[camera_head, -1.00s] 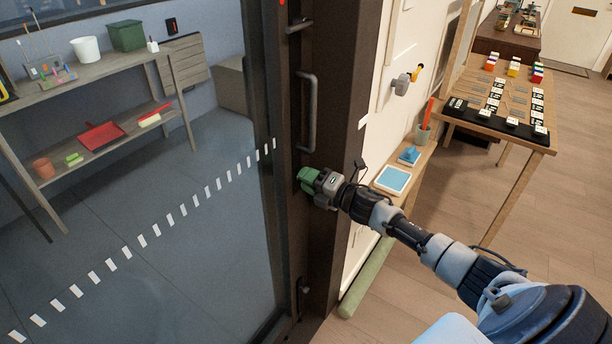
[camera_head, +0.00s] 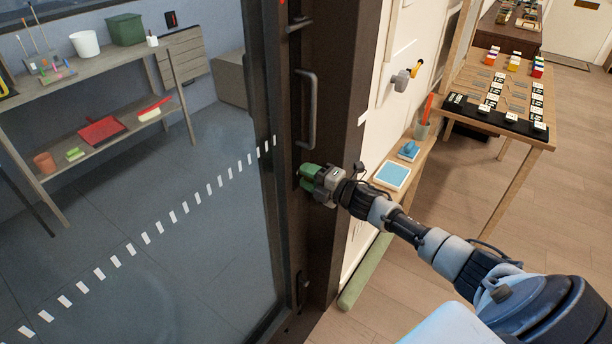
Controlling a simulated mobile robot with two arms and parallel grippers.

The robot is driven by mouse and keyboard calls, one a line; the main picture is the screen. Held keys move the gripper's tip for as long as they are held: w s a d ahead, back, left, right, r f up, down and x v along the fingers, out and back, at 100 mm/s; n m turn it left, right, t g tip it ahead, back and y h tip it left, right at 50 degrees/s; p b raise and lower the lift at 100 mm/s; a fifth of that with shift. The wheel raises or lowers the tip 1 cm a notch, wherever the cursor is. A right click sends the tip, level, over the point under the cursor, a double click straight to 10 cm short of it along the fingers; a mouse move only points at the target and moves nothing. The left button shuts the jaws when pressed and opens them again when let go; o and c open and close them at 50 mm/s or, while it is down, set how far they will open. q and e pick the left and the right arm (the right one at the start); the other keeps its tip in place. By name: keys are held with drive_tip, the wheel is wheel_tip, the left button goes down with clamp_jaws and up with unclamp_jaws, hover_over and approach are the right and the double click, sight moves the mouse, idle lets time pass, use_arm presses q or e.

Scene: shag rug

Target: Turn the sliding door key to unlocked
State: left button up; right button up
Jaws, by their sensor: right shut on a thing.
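The sliding door (camera_head: 140,230) is a large glass pane with a row of white marks, in a dark brown frame, on the left. A grey pull handle (camera_head: 309,110) stands upright on its edge stile. Below the handle, my right gripper (camera_head: 308,177) is at the stile, its green fingertips closed on the door key. The key and its lock are hidden behind the fingers, so I cannot tell the key's angle. My right arm comes in from the lower right. My left gripper is not in view.
Behind the glass stands a grey shelf (camera_head: 95,70) with a bucket, a green box and a red dustpan. Right of the frame, a narrow wooden shelf (camera_head: 415,165) holds a blue-and-white tray and a cup. A wooden table (camera_head: 515,160) with several small blocks stands farther right.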

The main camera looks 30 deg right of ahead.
drive_tip(key=o, duration=0.9)
drive_tip(key=v, duration=1)
drive_tip(key=shift+s+d+b, duration=0.1)
drive_tip(key=shift+s+b, duration=0.25)
